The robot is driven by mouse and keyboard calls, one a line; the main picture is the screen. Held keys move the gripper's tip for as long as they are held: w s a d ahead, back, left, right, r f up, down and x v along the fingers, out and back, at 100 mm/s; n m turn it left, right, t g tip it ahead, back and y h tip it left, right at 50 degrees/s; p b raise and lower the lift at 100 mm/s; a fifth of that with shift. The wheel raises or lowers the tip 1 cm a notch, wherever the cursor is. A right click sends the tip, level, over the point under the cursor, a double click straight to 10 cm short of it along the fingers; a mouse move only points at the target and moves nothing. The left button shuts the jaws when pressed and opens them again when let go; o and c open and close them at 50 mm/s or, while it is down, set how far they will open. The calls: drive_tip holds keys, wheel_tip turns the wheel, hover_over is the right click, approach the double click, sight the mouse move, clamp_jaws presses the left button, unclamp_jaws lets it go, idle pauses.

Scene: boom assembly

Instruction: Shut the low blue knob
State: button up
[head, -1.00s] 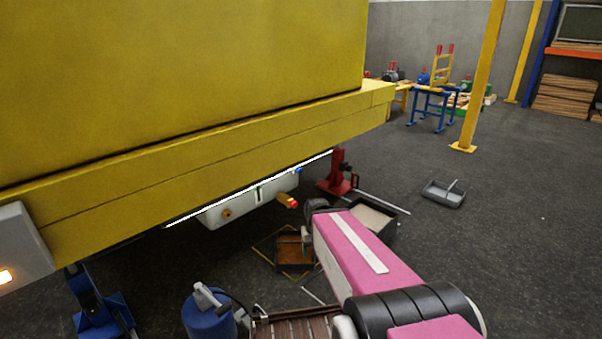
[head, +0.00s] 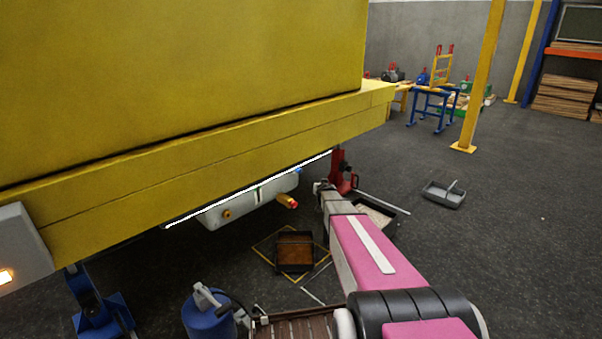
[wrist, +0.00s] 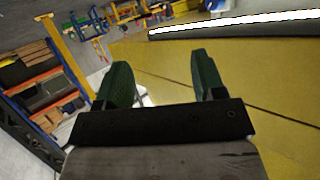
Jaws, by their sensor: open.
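The blue knob (head: 297,170) shows as a small blue spot at the right end of the white tank (head: 245,203), under the yellow machine body (head: 200,165). Its handle position is too small to tell. My gripper (head: 319,187) is just right of and slightly below the knob in the head view, with a gap in the picture. In the wrist view my gripper (wrist: 160,72) has its two green fingers wide apart with nothing between them. I cannot make out the knob in the wrist view.
A brass fitting with a red end (head: 288,202) sticks out of the tank below the blue knob. A white lit strip (head: 250,187) runs along the body's lower edge. A red jack (head: 342,175) stands behind my gripper. A brown tray (head: 295,250) lies on the floor.

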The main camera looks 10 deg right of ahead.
drive_tip(key=w+f+n+t+y, duration=0.1)
drive_tip(key=w+n+t+y, duration=0.3)
drive_tip(key=w, duration=0.9)
drive_tip(key=n+g+y, duration=0.2)
drive_tip(key=g+y, duration=0.1)
drive_tip(key=y, duration=0.6)
approach(301, 171)
drive_tip(key=x, duration=1)
drive_tip(key=shift+w+r, duration=0.1)
drive_tip(key=c, duration=0.9)
